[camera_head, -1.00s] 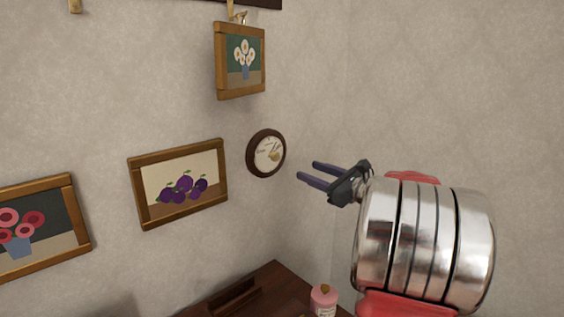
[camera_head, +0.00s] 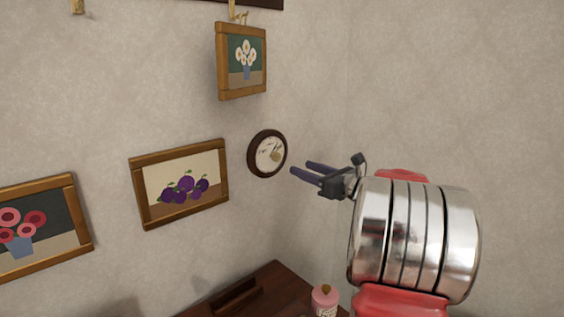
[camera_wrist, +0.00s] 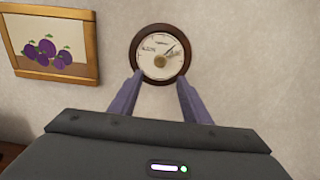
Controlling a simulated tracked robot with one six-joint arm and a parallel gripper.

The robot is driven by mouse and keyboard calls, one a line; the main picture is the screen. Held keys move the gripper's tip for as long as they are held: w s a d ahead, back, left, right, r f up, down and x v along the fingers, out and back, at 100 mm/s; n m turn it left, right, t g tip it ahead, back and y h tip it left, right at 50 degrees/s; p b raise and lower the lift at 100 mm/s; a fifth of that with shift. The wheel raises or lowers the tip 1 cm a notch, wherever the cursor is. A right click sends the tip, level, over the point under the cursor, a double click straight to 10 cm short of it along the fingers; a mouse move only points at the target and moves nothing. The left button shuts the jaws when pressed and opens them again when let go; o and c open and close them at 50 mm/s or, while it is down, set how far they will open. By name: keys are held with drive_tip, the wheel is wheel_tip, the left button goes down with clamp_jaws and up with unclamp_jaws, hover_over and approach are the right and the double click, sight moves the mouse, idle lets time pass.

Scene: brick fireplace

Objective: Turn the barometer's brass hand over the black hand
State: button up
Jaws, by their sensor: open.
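The barometer (camera_head: 267,154) is a round dial with a dark brown rim and a pale face, hung on the wall right of the plum picture. In the wrist view the barometer (camera_wrist: 160,40) is upper middle, just beyond my fingertips. A dark hand (camera_wrist: 168,50) points up and right from the centre. A brass-coloured knob (camera_wrist: 160,61) sits at the dial's centre; I cannot clearly make out the brass hand. My gripper (camera_head: 299,168) is open and empty, to the right of the barometer and apart from it. Its two purple fingers (camera_wrist: 160,88) point at the dial's lower part.
A framed plum picture (camera_head: 181,184) hangs left of the barometer, and a framed white-flower picture (camera_head: 242,60) above it. A dark wooden surface (camera_head: 262,291) lies below, with a pink jar (camera_head: 324,298). The wall to the right is bare.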

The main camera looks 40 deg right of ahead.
sight(278, 159)
drive_tip(key=w, duration=1)
drive_tip(key=shift+w+a, duration=0.15)
drive_tip(key=shift+w, duration=0.15)
drive_tip(key=c, duration=1)
